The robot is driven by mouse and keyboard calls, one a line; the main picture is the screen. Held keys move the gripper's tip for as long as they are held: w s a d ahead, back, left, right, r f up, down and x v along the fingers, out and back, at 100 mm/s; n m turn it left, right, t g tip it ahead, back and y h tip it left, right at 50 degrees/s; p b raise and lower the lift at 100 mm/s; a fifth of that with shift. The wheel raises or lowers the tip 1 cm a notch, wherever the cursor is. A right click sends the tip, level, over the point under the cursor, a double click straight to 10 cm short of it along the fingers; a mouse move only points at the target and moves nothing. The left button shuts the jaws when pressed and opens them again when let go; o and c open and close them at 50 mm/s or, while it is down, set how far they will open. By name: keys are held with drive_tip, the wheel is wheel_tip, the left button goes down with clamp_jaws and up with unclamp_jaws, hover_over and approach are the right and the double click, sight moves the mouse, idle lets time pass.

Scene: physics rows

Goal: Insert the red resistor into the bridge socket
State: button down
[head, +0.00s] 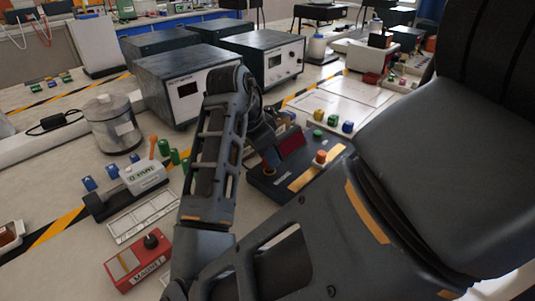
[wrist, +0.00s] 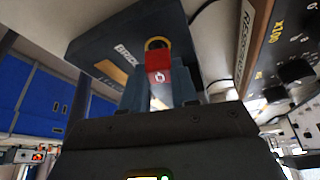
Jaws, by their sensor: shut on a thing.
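The red resistor (wrist: 157,66) is a small red block with a white mark, in the wrist view. It is between the two fingers of my gripper (wrist: 159,88), which is shut on it. Its far end is at the yellow-ringed round socket on the dark bridge box (wrist: 110,40), lettered "BRIDGE". I cannot tell whether it is seated in the socket or just in front of it.
A panel with black knobs (wrist: 296,71) is close on the right in the wrist view. Grey instruments (head: 160,84) stand behind.

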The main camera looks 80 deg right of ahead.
drive_tip(key=shift+f+b, duration=0.55)
drive_tip(key=shift+f, duration=0.1)
drive_tip(key=shift+c, duration=1.9)
unclamp_jaws()
drive_tip(key=shift+r, duration=0.25)
drive_tip(key=shift+r+p, duration=2.65)
drive_tip(key=shift+r, duration=0.45)
